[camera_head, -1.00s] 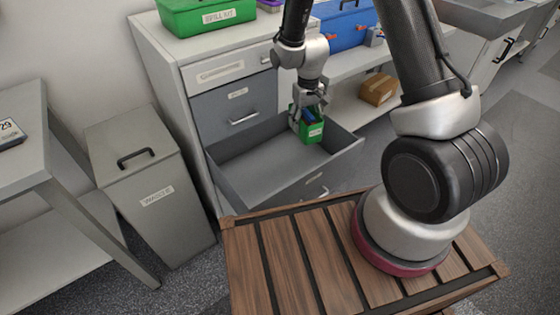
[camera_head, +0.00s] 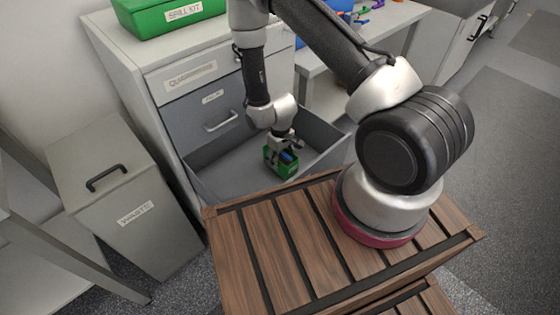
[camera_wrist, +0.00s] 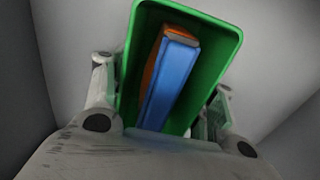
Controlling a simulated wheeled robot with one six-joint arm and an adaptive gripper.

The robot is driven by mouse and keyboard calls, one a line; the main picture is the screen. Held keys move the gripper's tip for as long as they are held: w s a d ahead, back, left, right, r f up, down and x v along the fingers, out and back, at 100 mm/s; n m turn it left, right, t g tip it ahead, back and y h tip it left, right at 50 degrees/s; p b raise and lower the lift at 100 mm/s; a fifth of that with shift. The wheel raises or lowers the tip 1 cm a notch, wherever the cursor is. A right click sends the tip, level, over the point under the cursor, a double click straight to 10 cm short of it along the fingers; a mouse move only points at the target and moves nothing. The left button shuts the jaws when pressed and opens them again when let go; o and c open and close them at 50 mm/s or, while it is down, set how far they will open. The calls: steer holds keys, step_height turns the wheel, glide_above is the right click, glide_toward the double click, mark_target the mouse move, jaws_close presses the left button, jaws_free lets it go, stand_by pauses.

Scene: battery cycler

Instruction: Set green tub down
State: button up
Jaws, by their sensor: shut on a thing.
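The green tub (camera_head: 279,166) is in my gripper (camera_head: 283,150), low inside the open grey drawer (camera_head: 222,160) of the cabinet. In the wrist view the green tub (camera_wrist: 226,48) fills the middle, slightly tilted in the picture. A blue and an orange block (camera_wrist: 171,78) lie inside it. My gripper (camera_wrist: 165,125) is shut on the tub, with finger parts at both sides of it. I cannot tell whether the tub's underside touches the drawer floor.
A green spill kit box (camera_head: 168,14) stands on the cabinet top. A grey waste bin (camera_head: 118,190) stands to the left. A slatted wooden surface (camera_head: 262,250) lies in front of the drawer. The drawer floor left of the tub looks bare.

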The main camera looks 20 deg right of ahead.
steer(key=shift+f, duration=0.65)
steer(key=o, duration=1.2)
steer(key=shift+f, duration=0.1)
steer(key=shift+o, duration=0.2)
